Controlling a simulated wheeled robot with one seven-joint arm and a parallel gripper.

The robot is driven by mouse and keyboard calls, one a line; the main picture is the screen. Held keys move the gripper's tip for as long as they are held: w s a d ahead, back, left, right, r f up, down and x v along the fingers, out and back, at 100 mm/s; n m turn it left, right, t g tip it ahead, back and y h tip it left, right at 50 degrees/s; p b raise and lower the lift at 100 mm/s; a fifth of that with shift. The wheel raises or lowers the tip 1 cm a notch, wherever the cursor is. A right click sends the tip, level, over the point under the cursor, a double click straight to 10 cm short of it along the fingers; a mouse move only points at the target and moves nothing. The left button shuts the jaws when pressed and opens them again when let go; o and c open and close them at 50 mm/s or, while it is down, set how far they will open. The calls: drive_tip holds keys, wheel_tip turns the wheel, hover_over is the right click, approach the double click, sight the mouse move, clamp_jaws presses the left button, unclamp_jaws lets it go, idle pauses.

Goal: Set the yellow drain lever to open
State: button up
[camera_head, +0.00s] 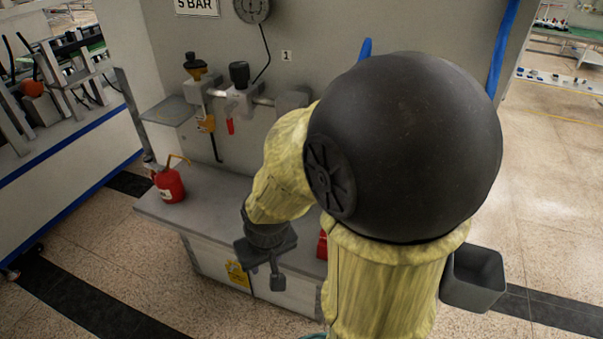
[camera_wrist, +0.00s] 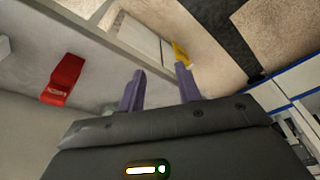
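A yellow lever (camera_head: 207,123) shows in the head view, low on the left unit of the wall-mounted air line, above the grey bench. Its exact angle is too small to tell. My gripper (camera_head: 275,270) hangs in front of the bench, below and to the right of the lever and well apart from it. In the wrist view, my gripper (camera_wrist: 160,88) has its two purple fingers spread, with nothing between them. The yellow lever does not show clearly in the wrist view.
A red lever (camera_head: 230,126) hangs just right of the yellow one. A red oil can (camera_head: 170,184) stands on the bench (camera_head: 205,205) at left. A grey bin (camera_head: 474,278) is at right. A red object (camera_wrist: 63,80) lies left in the wrist view. A gauge (camera_head: 252,9) is above.

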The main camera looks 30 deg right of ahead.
drive_tip(key=shift+s+a, duration=0.1)
drive_tip(key=shift+s, duration=0.05)
drive_tip(key=w+a+r+m+t+h+p, duration=0.1)
drive_tip(key=w+r+m+t+h+p, duration=0.25)
drive_tip(key=w, duration=0.95)
drive_tip(key=w+r+m+t+h+p, duration=0.25)
drive_tip(key=w+m+t, duration=0.2)
drive_tip(key=w, duration=0.85)
drive_tip(key=s+a+m+g+h+p, duration=0.1)
drive_tip(key=s+m+g+h+p, duration=0.2)
drive_tip(key=s+g+h, duration=0.9)
drive_tip(key=m, duration=0.3)
drive_tip(key=shift+s+r, duration=0.25)
drive_tip(key=shift+r, duration=0.15)
